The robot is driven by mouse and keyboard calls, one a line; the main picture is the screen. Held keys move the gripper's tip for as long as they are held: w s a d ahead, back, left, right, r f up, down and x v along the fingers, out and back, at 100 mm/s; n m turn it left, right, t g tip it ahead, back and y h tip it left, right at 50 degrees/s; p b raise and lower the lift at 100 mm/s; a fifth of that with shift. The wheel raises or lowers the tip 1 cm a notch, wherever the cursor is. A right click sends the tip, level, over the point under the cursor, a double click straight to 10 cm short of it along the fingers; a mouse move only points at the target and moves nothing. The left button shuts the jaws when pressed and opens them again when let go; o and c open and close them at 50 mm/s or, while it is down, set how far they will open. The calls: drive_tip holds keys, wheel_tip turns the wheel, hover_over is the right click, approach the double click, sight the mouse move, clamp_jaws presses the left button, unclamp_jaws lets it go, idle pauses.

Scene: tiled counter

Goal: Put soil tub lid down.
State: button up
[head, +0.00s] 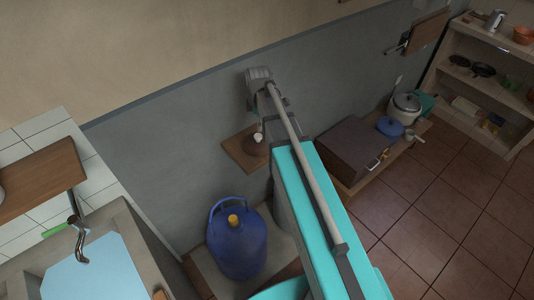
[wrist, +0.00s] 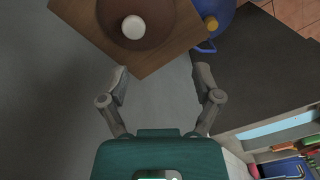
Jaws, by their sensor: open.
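A round brown piece with a white knob, apparently the soil tub lid (wrist: 112,17), rests on a square wooden shelf board (wrist: 165,55) at the top of the wrist view. In the head view the brown piece (head: 254,149) sits on the small wall shelf (head: 236,151), partly covered by my arm. I cannot tell whether a tub is under it. My gripper (wrist: 160,80) is open and empty, with its fingers spread apart from the shelf and the lid. The fingers are not clearly visible in the head view.
A blue gas bottle (head: 237,248) with a yellow cap stands below the shelf. A sink (head: 85,270) is at lower left. A dark box (head: 345,150), a blue lid (head: 390,127) and a pot (head: 405,108) stand along the wall. The tiled floor (head: 440,215) at right is clear.

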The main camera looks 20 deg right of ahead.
drive_tip(key=s+a+m, duration=0.1)
drive_tip(key=s+m, duration=1.4)
drive_tip(key=s, duration=0.1)
drive_tip(key=shift+a, duration=0.3)
